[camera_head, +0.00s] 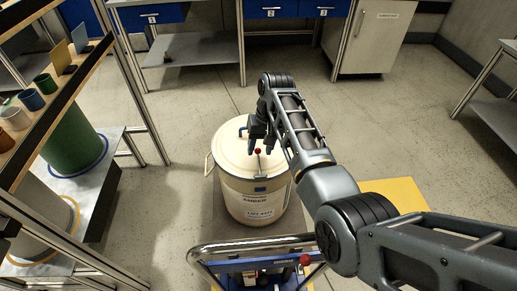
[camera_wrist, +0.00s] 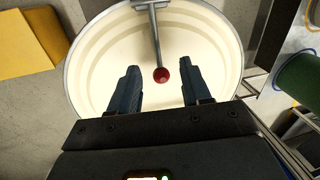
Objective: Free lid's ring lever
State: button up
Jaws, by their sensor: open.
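The cream drum (camera_head: 232,195) stands upright with a pale lid (camera_head: 228,150) on top. It carries a dark-lettered label. A thin grey lever (camera_wrist: 155,38) with a red knob (camera_wrist: 161,75) extends over the lid in the wrist view. The red knob also shows in the head view (camera_head: 257,151), just below my gripper. My gripper (camera_head: 257,134) is over the lid's right part, fingers pointing down. In the wrist view my gripper (camera_wrist: 162,80) is open, with the red knob showing between its fingertips. Nothing is held. I cannot tell the exact height gap to the knob.
The drum stands by a blue trolley (camera_head: 256,270) with a curved metal bar and another red knob. A shelf rack (camera_head: 75,85) with small pots stands left, near a green drum (camera_head: 70,140). A yellow panel (camera_head: 400,192) lies right. The floor behind the drum is clear.

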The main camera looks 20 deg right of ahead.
jog(key=shift+a+f, duration=0.15)
jog(key=shift+f, duration=0.7)
jog(key=shift+c, duration=0.3)
grip_shut()
